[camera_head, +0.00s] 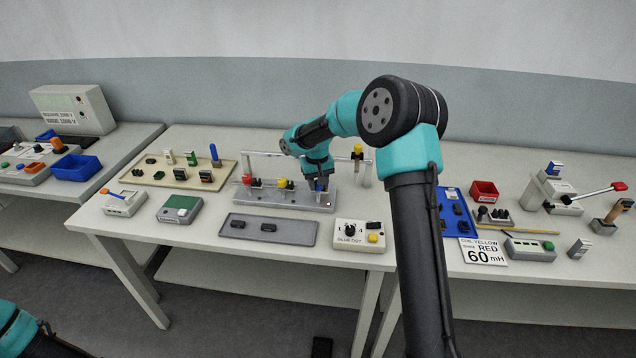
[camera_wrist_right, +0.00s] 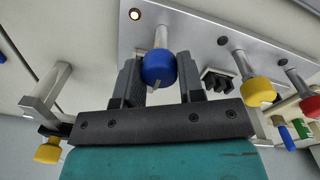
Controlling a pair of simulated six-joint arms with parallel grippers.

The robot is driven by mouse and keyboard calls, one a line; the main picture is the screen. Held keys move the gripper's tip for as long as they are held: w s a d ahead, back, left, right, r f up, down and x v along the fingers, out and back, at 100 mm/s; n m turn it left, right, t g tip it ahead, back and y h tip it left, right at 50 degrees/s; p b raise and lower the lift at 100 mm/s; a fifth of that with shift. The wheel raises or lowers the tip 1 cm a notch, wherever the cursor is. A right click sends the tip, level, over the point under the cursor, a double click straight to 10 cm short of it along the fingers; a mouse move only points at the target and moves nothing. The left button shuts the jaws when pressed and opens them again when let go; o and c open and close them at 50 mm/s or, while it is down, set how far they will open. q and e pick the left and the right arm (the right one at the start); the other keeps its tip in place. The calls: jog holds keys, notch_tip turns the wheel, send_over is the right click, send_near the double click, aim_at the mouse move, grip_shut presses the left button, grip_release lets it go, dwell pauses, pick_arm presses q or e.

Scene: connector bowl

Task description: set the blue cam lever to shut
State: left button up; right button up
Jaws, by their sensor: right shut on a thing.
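The blue cam lever (camera_wrist_right: 158,68) shows in the right wrist view as a round blue knob on a grey stem, standing out from a grey panel (camera_wrist_right: 195,32). My right gripper (camera_wrist_right: 160,78) has its two dark fingers closed on either side of the blue knob. In the head view my right gripper (camera_head: 319,183) reaches down to the right end of the grey panel (camera_head: 285,199) and mostly hides the blue lever there. A yellow lever (camera_head: 282,183) and a red lever (camera_head: 248,180) stand further left on the same panel. My left gripper is out of view.
A rail with a yellow knob (camera_head: 357,149) stands just behind and right of the panel. A dark grey tray (camera_head: 268,243) and a white dial box (camera_head: 359,236) lie in front. A small lamp (camera_wrist_right: 135,14) glows on the panel. My right arm hides some table.

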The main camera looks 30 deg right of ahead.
jog(key=o, duration=0.9)
jog(key=shift+r, duration=0.1)
jog(key=r, duration=1.7)
jog(key=shift+w+a+r, duration=0.1)
jog(key=shift+a+r, duration=0.05)
jog(key=shift+a, duration=0.15)
